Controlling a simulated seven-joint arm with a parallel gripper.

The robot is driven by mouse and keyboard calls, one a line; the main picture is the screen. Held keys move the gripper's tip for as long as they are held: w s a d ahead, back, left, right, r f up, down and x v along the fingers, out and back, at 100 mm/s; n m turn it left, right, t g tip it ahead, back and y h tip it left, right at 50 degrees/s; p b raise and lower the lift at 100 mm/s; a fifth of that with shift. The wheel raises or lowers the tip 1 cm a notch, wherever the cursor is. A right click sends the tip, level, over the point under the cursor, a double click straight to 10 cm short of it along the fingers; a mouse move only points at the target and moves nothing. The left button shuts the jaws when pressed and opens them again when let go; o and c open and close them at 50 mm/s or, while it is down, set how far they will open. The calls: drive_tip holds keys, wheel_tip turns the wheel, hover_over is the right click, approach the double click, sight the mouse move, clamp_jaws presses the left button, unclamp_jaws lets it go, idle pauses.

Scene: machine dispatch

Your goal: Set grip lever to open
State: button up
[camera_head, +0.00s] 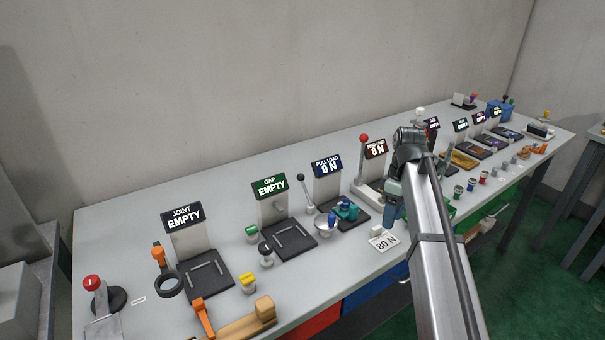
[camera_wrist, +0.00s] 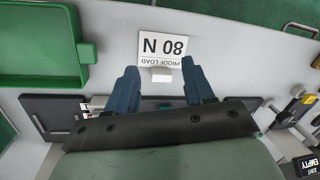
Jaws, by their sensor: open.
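My gripper (camera_wrist: 161,88) is open and empty, its two dark blue fingers pointing down over the bench. In the head view my gripper (camera_head: 393,208) is partly hidden by my own arm. Three levers could be the grip lever; I cannot read a label naming it. A lever with a dark ball (camera_head: 300,178) stands between the GAP and PULL LOAD stations. A red-ball lever (camera_head: 363,140) stands upright beside the right 0 N display. Another red-ball lever (camera_head: 92,283) stands at the front left. My gripper is apart from the dark-ball and front-left levers.
The GAP display (camera_head: 270,186) and JOINT display (camera_head: 184,216) read EMPTY; the PULL LOAD display (camera_head: 328,166) reads 0 N. An 80 N proof load card (camera_wrist: 163,47) lies just beyond my fingers. A green tray (camera_wrist: 84,50) stands beside it. Small parts crowd the bench front.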

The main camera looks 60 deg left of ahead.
drive_tip(key=s+a+r+n, duration=0.2)
drive_tip(key=a+r, duration=0.3)
drive_tip(key=a, duration=0.3)
drive_tip(key=s+a+r+n, duration=0.3)
drive_tip(key=a+r, duration=0.1)
drive_tip(key=a, duration=0.5)
wheel_tip(320, 180, up, 7)
drive_tip(key=n+t, duration=0.1)
drive_tip(key=n, duration=0.3)
hover_over(305, 190)
drive_tip(key=a, duration=0.3)
drive_tip(key=shift+y, duration=0.3)
wheel_tip(305, 190, down, 13)
drive_tip(key=shift+w+f, duration=0.1)
drive_tip(key=shift+f, duration=0.1)
drive_tip(key=shift+t, duration=0.3)
clamp_jaws()
